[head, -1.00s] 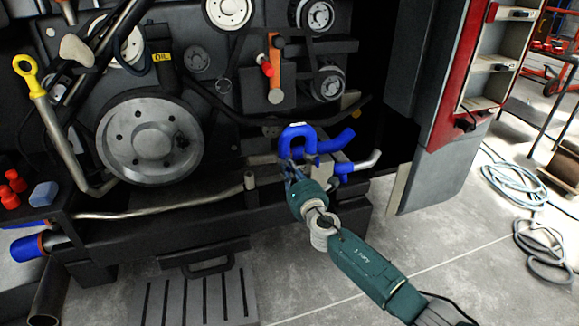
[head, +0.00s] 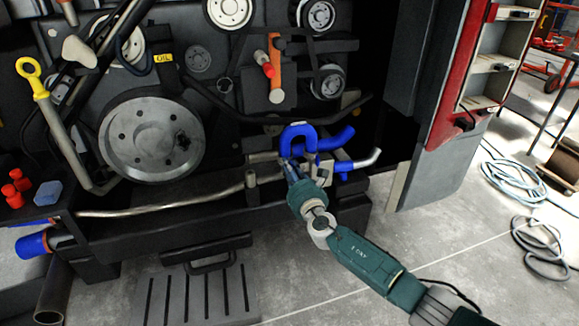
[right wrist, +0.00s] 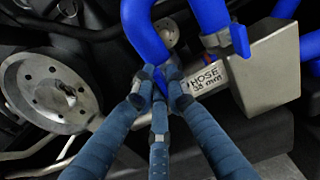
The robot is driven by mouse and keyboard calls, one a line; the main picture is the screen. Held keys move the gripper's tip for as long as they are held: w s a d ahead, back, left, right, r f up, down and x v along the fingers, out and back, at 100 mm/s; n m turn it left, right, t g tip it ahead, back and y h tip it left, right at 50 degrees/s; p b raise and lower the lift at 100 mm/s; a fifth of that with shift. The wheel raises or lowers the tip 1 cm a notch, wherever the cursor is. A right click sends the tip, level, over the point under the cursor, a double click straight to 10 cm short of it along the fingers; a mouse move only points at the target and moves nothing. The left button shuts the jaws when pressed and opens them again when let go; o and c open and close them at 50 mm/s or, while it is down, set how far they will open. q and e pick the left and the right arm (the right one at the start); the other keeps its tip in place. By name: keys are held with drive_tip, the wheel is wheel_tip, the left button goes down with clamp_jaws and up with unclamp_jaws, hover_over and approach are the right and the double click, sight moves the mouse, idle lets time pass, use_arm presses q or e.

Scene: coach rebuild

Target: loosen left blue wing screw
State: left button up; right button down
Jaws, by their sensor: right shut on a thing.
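The blue hose (head: 299,133) arches in a U at the lower right of the engine, and its bend also shows in the right wrist view (right wrist: 146,36). My right gripper (head: 290,165) reaches up to just below its left leg. In the right wrist view its blue-grey fingers (right wrist: 160,82) are closed together on a small blue piece beside the hose, apparently the left blue wing screw; the fingertips hide most of it. Another blue wing (right wrist: 240,40) stands to the right, by a metal block. My left gripper is not in view.
A "HOSE 38 mm" label (right wrist: 203,77) sits right beside the fingertips. A metal pipe (head: 165,211) runs along the front left of the engine. A red-edged cabinet (head: 462,80) stands at right. The floor (head: 420,235) in front is mostly clear.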

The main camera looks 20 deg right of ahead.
drive_tip(key=shift+f, duration=0.1)
idle(0.3)
drive_tip(key=c, duration=2)
unclamp_jaws()
drive_tip(key=shift+c, duration=0.2)
drive_tip(key=shift+s, duration=0.15)
drive_tip(key=s, duration=1.1)
drive_tip(key=shift+s+d, duration=0.2)
drive_tip(key=shift+s, duration=0.2)
